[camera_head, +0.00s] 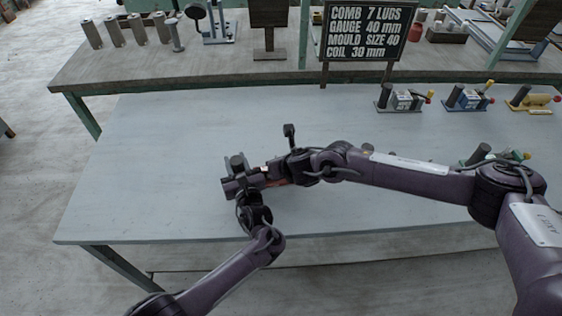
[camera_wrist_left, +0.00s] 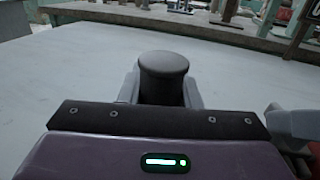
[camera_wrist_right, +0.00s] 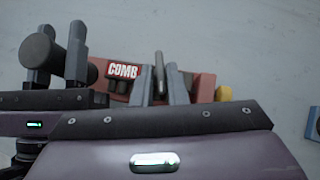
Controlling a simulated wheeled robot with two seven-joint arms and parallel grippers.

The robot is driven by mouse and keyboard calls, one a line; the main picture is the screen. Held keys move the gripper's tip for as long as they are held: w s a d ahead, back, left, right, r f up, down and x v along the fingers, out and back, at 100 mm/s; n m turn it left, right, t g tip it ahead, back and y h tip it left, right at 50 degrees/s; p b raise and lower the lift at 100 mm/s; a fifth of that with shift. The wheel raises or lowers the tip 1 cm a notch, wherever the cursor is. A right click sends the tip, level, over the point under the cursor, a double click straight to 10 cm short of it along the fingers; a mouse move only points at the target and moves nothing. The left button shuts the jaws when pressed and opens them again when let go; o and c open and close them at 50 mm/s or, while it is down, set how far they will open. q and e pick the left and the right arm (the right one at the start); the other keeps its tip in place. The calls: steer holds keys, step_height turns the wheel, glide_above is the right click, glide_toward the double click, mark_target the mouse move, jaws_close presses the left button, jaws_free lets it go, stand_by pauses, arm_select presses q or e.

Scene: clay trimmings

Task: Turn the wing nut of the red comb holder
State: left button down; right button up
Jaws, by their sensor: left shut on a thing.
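The red comb holder (camera_head: 275,183) lies on the grey table, mostly hidden by my grippers in the head view. In the right wrist view its red body (camera_wrist_right: 205,82) shows a "COMB" label (camera_wrist_right: 122,71) and a yellow knob (camera_wrist_right: 222,93). My left gripper (camera_head: 238,176) is shut on the holder's dark round post (camera_wrist_left: 163,76), which stands between its fingers. My right gripper (camera_wrist_right: 158,82) has its fingers on either side of a thin grey-brown upright piece (camera_wrist_right: 159,68), seemingly the wing nut, with narrow gaps showing. Contact there is hard to tell.
Grey (camera_head: 404,101), blue (camera_head: 467,98) and yellow (camera_head: 532,103) holders stand at the back right. A green one (camera_head: 512,156) is partly behind my right arm. A lettered sign (camera_head: 365,33) stands behind the table. The table's left part (camera_head: 150,150) is clear.

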steer(key=o, duration=0.3)
steer(key=v, duration=1.2)
arm_select(q)
steer(key=c, duration=1)
jaws_free()
